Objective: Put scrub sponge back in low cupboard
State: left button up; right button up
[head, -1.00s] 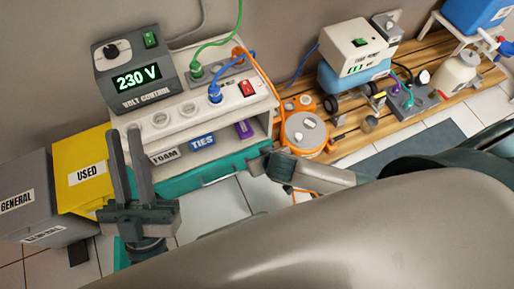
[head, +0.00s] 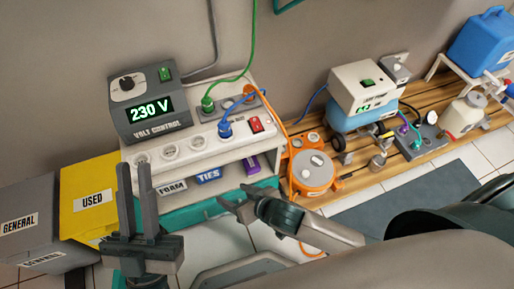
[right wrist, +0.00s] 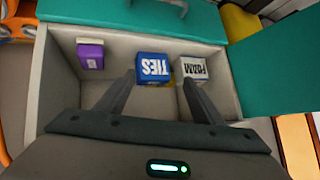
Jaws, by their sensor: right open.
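I cannot make out a scrub sponge in either view. The white cabinet with teal parts (head: 190,218) stands at centre left, with an open compartment under its top. In it are a FOAM box (head: 172,187), a blue TIES box (head: 209,176) and a purple labelled block (head: 250,165). My left gripper (head: 135,168) is open and empty, fingers up, in front of the cabinet's left part. My right gripper (head: 228,198) is at the compartment's front. In the right wrist view its open fingers (right wrist: 158,88) point in towards the TIES box (right wrist: 153,69), nothing between them.
A voltage control box (head: 150,105) and plugged cables sit on the cabinet top. A yellow USED bin (head: 92,200) and a grey GENERAL bin (head: 25,220) stand at left. An orange reel (head: 313,170) and a wooden slatted platform (head: 350,178) are at right.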

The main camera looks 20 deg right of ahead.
jog(key=s+a+r+n+t+y, duration=0.1)
jog(key=a+r+t+y, duration=0.2)
jog(key=r, duration=0.7)
jog(key=s+a+r+n+t+y, duration=0.1)
jog(key=a+r+t+y, duration=0.2)
jog(key=r, duration=0.6)
jog(key=s+d+r+t, duration=0.2)
jog(key=d+r+t, duration=0.1)
jog(key=r, duration=0.3)
jog(key=s+d+r+m+t+h, duration=0.1)
jog(key=s+d+r+t, duration=0.2)
jog(key=r, duration=0.4)
jog(key=s+d+r+t+h, duration=0.1)
jog(key=s+d+r+t, duration=0.1)
jog(key=r, duration=0.5)
jog(key=shift+s+d+t, duration=0.4)
jog(key=shift+d+t, duration=0.35)
jog(key=shift+t, duration=0.45)
